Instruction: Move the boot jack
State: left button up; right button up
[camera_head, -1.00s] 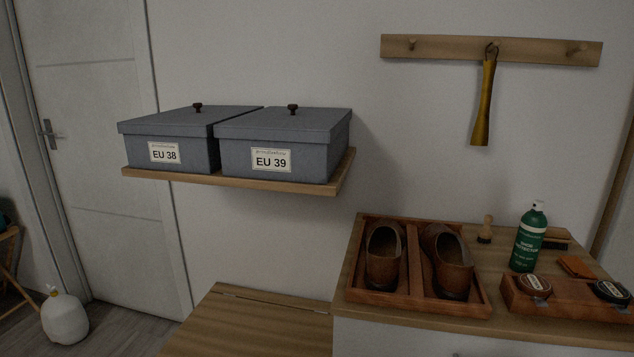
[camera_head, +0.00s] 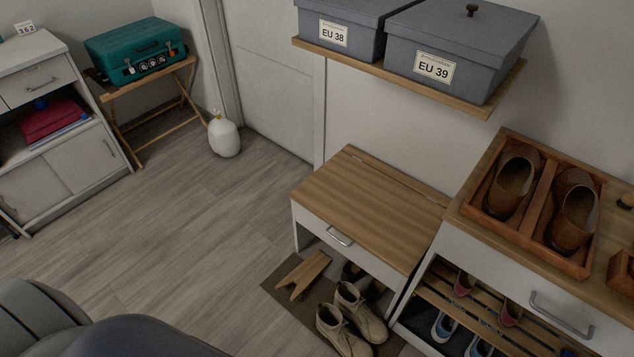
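The boot jack (camera_head: 303,271) is a flat, light wooden board with a V-shaped notch at one end. It lies on the dark floor mat (camera_head: 281,287) in front of the low wooden-topped bench (camera_head: 366,200). The notched end points toward the lower left of the picture. Beige lace-up boots (camera_head: 352,316) stand on the mat to its right, apart from it. Neither of my grippers shows in the head view. A dark rounded shape at the lower left hides part of the floor.
A cabinet with shoes in a wooden tray (camera_head: 493,213) and a slatted shoe rack below stands at right. Grey boxes (camera_head: 443,57) sit on a wall shelf. The middle floor is clear.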

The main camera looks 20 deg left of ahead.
aim_at(303, 275)
jog(key=u, duration=0.8)
